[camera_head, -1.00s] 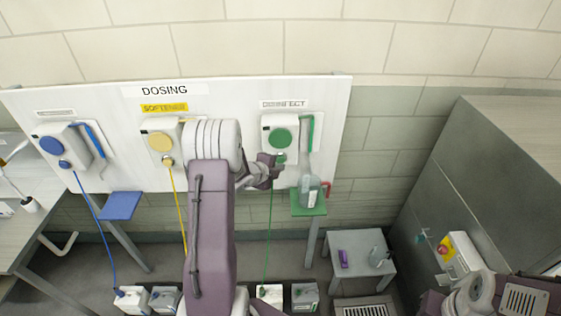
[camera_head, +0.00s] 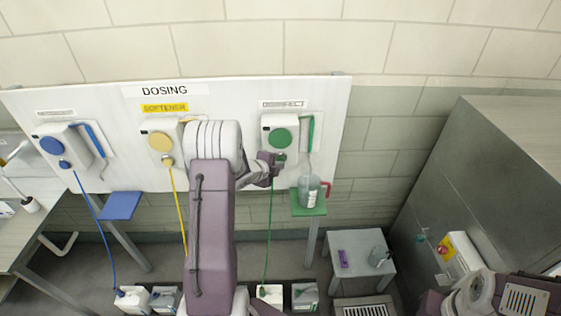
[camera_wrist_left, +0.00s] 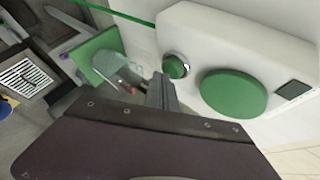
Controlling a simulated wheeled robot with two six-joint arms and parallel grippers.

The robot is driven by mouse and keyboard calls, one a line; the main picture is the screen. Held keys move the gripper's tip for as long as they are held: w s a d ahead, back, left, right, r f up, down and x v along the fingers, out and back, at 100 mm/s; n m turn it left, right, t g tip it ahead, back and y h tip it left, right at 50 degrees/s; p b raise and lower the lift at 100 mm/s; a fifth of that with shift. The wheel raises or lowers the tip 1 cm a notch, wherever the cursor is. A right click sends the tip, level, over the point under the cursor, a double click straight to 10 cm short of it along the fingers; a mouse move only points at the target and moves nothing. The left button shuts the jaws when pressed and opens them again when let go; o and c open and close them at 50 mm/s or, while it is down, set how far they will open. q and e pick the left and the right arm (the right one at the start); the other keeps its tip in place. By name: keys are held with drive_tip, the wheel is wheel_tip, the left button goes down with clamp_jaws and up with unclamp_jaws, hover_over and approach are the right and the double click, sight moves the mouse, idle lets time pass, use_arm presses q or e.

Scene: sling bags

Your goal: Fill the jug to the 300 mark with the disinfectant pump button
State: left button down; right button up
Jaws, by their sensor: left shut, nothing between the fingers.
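The disinfectant dispenser (camera_head: 280,131) is a white box with a large green disc under the DISINFECT label. Its small green button (camera_wrist_left: 175,66) shows in the left wrist view beside the big disc (camera_wrist_left: 233,92). My left gripper (camera_head: 276,160) is shut and empty, with its tips (camera_wrist_left: 163,88) close to the small button; I cannot tell whether they touch. The clear jug (camera_head: 308,188) stands on the green shelf (camera_head: 309,208) below a green-handled spout. Its fill level and marks are too small to read. My right gripper is not clearly in view; only part of that arm shows.
A yellow dispenser (camera_head: 160,141) and a blue dispenser (camera_head: 52,146) hang to the left on the white board. A small grey table (camera_head: 357,262) stands at the lower right with a purple item and a container. A steel cabinet (camera_head: 480,180) stands at the right.

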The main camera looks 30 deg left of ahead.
use_arm(q)
drive_tip(key=shift+w+a, duration=0.2)
drive_tip(key=shift+w, duration=0.15)
idle(2.0)
idle(3.8)
drive_tip(key=shift+s+d+b, duration=0.45)
drive_tip(key=shift+s+b, duration=0.05)
drive_tip(key=shift+s, duration=0.25)
drive_tip(key=s+d+b, duration=0.1)
drive_tip(key=s+b, duration=0.1)
drive_tip(key=s+d, duration=0.1)
drive_tip(key=s, duration=0.1)
drive_tip(key=shift+s+d+b, duration=0.1)
drive_tip(key=shift+d+b, duration=0.2)
drive_tip(key=shift+b, duration=0.1)
